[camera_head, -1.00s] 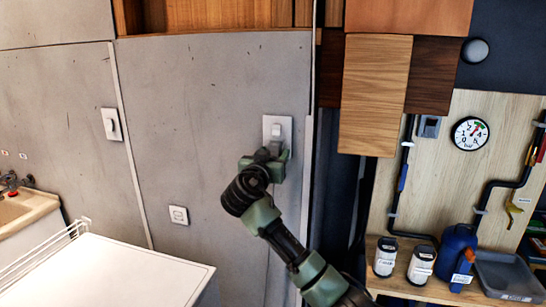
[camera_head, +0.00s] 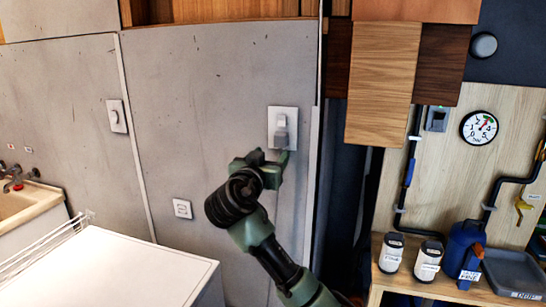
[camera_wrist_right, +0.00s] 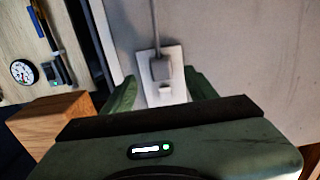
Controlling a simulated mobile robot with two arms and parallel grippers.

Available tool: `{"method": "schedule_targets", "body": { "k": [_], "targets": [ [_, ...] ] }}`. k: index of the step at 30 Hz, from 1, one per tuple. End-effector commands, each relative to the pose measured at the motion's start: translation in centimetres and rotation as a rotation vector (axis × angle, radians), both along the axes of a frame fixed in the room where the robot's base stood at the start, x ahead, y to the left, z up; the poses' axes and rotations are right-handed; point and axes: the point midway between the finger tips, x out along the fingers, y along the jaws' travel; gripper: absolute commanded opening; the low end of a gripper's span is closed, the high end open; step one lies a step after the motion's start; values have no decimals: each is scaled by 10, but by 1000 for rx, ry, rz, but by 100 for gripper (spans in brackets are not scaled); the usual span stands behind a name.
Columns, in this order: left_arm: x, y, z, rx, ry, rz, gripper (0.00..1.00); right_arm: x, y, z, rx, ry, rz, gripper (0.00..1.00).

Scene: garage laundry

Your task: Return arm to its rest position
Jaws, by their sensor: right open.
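My right gripper (camera_head: 270,158) is in front of the grey wall, just below a white wall plate (camera_head: 274,112). My left gripper is not in view.
A white-topped appliance (camera_head: 110,270) with a wire rack stands at lower left. Wooden cabinets (camera_head: 382,85) hang at upper right. A shelf with white canisters (camera_head: 391,253), a blue jug (camera_head: 463,250) and a grey tray (camera_head: 512,272) stands at right. A gauge (camera_head: 479,127) hangs above.

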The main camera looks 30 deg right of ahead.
Motion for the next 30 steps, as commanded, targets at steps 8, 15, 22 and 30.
{"method": "schedule_targets", "body": {
  "k": [8,15,22,30],
  "targets": [
    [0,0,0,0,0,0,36,0,0,0,0,0,0,57],
    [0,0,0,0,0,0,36,0,0,-1,-1,3,1,57],
    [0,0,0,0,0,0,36,28,8,-78,-30,182,79,57],
    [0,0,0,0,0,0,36,44,30,-282,-50,566,290,57]
  ]
}}
